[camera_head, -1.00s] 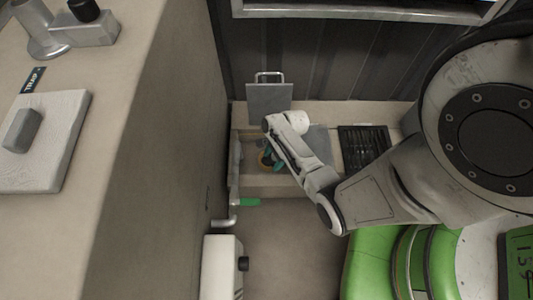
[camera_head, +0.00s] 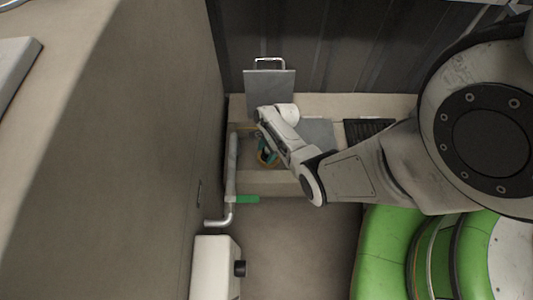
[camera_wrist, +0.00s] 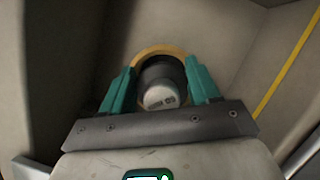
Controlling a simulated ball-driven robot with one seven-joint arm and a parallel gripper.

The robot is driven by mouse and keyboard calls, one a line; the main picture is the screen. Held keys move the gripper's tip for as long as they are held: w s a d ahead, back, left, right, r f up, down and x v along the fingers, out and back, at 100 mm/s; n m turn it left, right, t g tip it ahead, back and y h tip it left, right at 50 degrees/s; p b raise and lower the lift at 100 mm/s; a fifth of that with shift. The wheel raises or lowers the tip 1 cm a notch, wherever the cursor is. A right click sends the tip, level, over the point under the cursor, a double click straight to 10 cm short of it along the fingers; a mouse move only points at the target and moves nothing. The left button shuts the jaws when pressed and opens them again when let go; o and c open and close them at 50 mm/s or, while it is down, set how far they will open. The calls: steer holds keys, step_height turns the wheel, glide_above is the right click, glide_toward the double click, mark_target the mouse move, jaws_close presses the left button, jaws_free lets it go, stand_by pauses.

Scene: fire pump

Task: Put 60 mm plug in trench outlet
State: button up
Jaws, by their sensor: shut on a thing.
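The plug (camera_wrist: 160,96), with a pale grey stamped end and a dark body, is between the two teal fingers of my gripper (camera_wrist: 160,78) in the wrist view. My gripper is shut on it. A brass-coloured outlet ring (camera_wrist: 158,49) shows just beyond the plug, lined up around its far end. I cannot tell whether the plug is inside the ring or just above it. In the head view my gripper (camera_head: 266,151) is down in the trench (camera_head: 262,184), and my arm hides most of it and the plug.
An upright grey lid with a handle (camera_head: 269,86) stands behind the trench. A dark grate (camera_head: 368,132) is to the right. A white box (camera_head: 215,266) stands in front. Trench walls are close around my gripper.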

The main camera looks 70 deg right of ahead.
steer(key=shift+r, duration=0.1)
steer(key=shift+a+f+b, duration=0.15)
steer(key=shift+f+b, duration=0.4)
steer(key=shift+f, duration=0.2)
steer(key=o, duration=1.1)
steer(key=shift+s, duration=0.1)
steer(key=o, duration=0.4)
steer(key=shift+f, duration=0.2)
steer(key=w+p+v, duration=0.1)
steer(key=p+v, duration=0.7)
steer(key=v, duration=0.6)
steer(key=s+a+r+n+h, duration=0.1)
steer(key=s+a+r+n, duration=0.1)
steer(key=a+r+n, duration=0.8)
steer(key=s+a+r+n+g+h, duration=0.1)
steer(key=s+a+r+n, duration=0.1)
steer(key=a+r+n, duration=0.8)
steer(key=a+n, duration=0.2)
steer(key=n, duration=0.4)
steer(key=shift+s+a+g+h, duration=0.3)
steer(key=shift+s+a+h, duration=0.1)
